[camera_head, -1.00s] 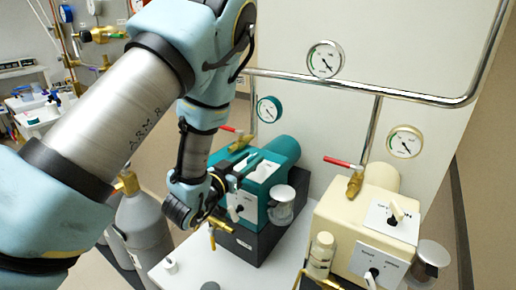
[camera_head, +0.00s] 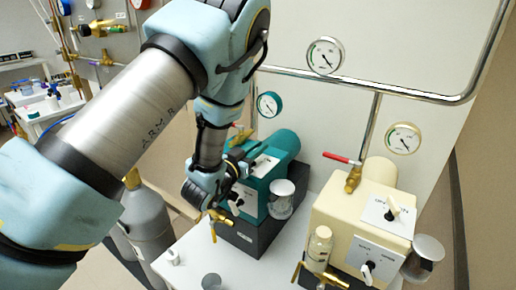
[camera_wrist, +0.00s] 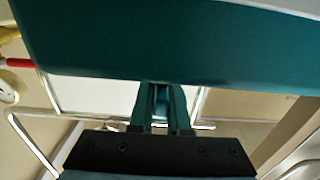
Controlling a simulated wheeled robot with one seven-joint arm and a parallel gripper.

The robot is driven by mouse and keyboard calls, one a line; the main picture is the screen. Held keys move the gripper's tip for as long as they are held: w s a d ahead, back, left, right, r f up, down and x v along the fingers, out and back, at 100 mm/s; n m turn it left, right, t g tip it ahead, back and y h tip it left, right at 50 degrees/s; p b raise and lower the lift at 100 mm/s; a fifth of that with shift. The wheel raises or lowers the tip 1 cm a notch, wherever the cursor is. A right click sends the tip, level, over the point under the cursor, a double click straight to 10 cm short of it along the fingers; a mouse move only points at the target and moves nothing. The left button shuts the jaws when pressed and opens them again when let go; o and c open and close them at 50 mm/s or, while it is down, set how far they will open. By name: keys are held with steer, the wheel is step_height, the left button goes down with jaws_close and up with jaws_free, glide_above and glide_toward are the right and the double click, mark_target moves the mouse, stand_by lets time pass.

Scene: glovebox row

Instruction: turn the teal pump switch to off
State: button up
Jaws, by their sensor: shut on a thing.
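The teal pump (camera_head: 283,146) stands on a dark base behind the white bench top. A white switch plate (camera_head: 265,163) lies on its upper face, partly hidden by my gripper. My gripper (camera_head: 236,161) is at the upper plate and hides the switch there. In the wrist view, its teal fingers (camera_wrist: 160,106) are close together with a narrow strip between them, which I take as the switch. The teal pump body (camera_wrist: 170,45) fills the top of that view. The switch's setting cannot be read.
A cream pump (camera_head: 345,215) with two switch plates stands to the right. Glass jars (camera_head: 280,198), brass valves and red-handled taps (camera_head: 342,158) stick out near both pumps. A steel pipe (camera_head: 420,97) runs along the wall. Grey cylinders (camera_head: 150,225) stand at left.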

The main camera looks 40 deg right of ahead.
jaws_close()
steer(key=t+b, duration=0.1)
steer(key=n+t+y+b, duration=0.1)
steer(key=n+t+b, duration=0.1)
steer(key=shift+w+a+f+t+b, duration=0.1)
steer(key=shift+w+f+t+b, duration=0.1)
steer(key=shift+w+t+b, duration=0.1)
steer(key=shift+w+a+r+n+t+y+b, duration=0.1)
steer(key=shift+n+t+y+b, duration=0.55)
steer(key=shift+t, duration=0.1)
steer(key=shift+w+a+n+t+y+b, duration=0.1)
steer(key=shift+w+n+t+y+b, duration=0.05)
steer(key=shift+n+t+y+b, duration=0.5)
steer(key=shift+w+a+r+n+t+y+b, duration=0.1)
steer(key=shift+n+t+y+b, duration=0.4)
steer(key=shift+n+t, duration=0.3)
steer(key=o, duration=0.6)
jaws_free()
